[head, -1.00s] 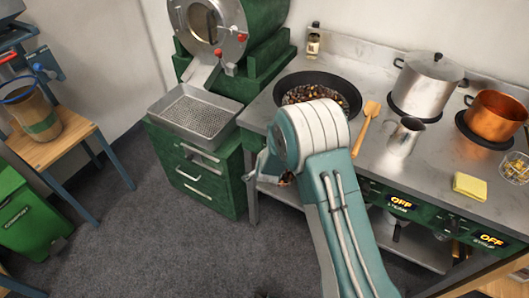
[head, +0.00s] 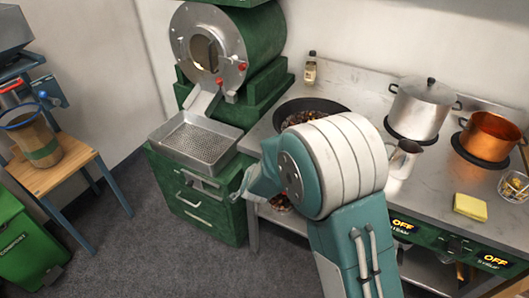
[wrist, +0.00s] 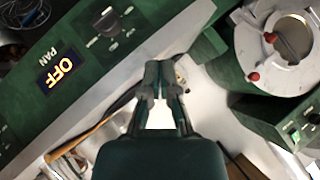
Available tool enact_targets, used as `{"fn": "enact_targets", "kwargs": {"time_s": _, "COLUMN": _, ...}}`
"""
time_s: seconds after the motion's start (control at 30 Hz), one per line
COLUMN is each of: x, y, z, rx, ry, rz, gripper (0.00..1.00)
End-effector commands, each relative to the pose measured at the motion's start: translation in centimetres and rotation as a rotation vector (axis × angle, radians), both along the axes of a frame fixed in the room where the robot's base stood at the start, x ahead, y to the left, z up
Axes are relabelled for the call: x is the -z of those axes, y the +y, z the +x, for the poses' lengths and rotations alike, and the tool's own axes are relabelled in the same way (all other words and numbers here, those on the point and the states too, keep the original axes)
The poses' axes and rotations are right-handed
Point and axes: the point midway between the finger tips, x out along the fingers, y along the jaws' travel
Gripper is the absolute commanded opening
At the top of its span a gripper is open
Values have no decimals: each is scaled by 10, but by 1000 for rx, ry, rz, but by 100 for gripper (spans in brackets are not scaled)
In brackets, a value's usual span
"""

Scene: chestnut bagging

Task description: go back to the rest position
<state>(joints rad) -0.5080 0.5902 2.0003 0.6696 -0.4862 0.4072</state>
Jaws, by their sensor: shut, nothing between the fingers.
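My arm stands in the middle of the head view, its large teal and white joint in front of the stove. My gripper (wrist: 163,75) shows in the wrist view with its fingers together and nothing between them. It is apart from the green control panel (wrist: 120,50), whose display reads OFF above PAN. The black pan of chestnuts (head: 318,105) is partly covered by the arm.
On the stove are a steel pot (head: 420,108), a copper pot (head: 489,136), a metal jug (head: 404,159) and a yellow sponge (head: 470,207). Left stand the green roaster (head: 262,45), its perforated tray (head: 197,142) and a stool (head: 50,175) holding a bag.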

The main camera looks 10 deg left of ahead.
Motion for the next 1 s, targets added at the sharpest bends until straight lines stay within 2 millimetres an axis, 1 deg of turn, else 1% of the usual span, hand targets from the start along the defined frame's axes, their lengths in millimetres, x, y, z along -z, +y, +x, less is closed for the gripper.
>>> {"fn": "enact_targets", "kwargs": {"time_s": 0.17, "x": -3, "y": -1, "z": 0, "rx": -2, "ry": -1, "rz": 0, "gripper": 0}}
{"fn": "enact_targets", "kwargs": {"time_s": 0.23, "x": -12, "y": -5, "z": -1, "rx": -13, "ry": 3, "rz": 0, "gripper": 0}}
{"fn": "enact_targets", "kwargs": {"time_s": 0.27, "x": -19, "y": -8, "z": -2, "rx": -21, "ry": 5, "rz": 0, "gripper": 0}}
{"fn": "enact_targets", "kwargs": {"time_s": 0.37, "x": -48, "y": -22, "z": -8, "rx": -65, "ry": 21, "rz": -10, "gripper": 0}}
{"fn": "enact_targets", "kwargs": {"time_s": 0.4, "x": -60, "y": -29, "z": -13, "rx": -87, "ry": 31, "rz": -17, "gripper": 0}}
{"fn": "enact_targets", "kwargs": {"time_s": 0.47, "x": -79, "y": -38, "z": -21, "rx": -121, "ry": 44, "rz": -32, "gripper": 0}}
{"fn": "enact_targets", "kwargs": {"time_s": 0.5, "x": -90, "y": -45, "z": -27, "rx": -142, "ry": 52, "rz": -44, "gripper": 0}}
{"fn": "enact_targets", "kwargs": {"time_s": 0.6, "x": -116, "y": -62, "z": -44, "rx": -196, "ry": 75, "rz": -78, "gripper": 0}}
{"fn": "enact_targets", "kwargs": {"time_s": 0.7, "x": -139, "y": -81, "z": -64, "rx": -247, "ry": 97, "rz": -117, "gripper": 0}}
{"fn": "enact_targets", "kwargs": {"time_s": 0.87, "x": -170, "y": -113, "z": -104, "rx": -318, "ry": 134, "rz": -191, "gripper": 0}}
{"fn": "enact_targets", "kwargs": {"time_s": 1.0, "x": -190, "y": -142, "z": -143, "rx": -369, "ry": 173, "rz": -265, "gripper": 0}}
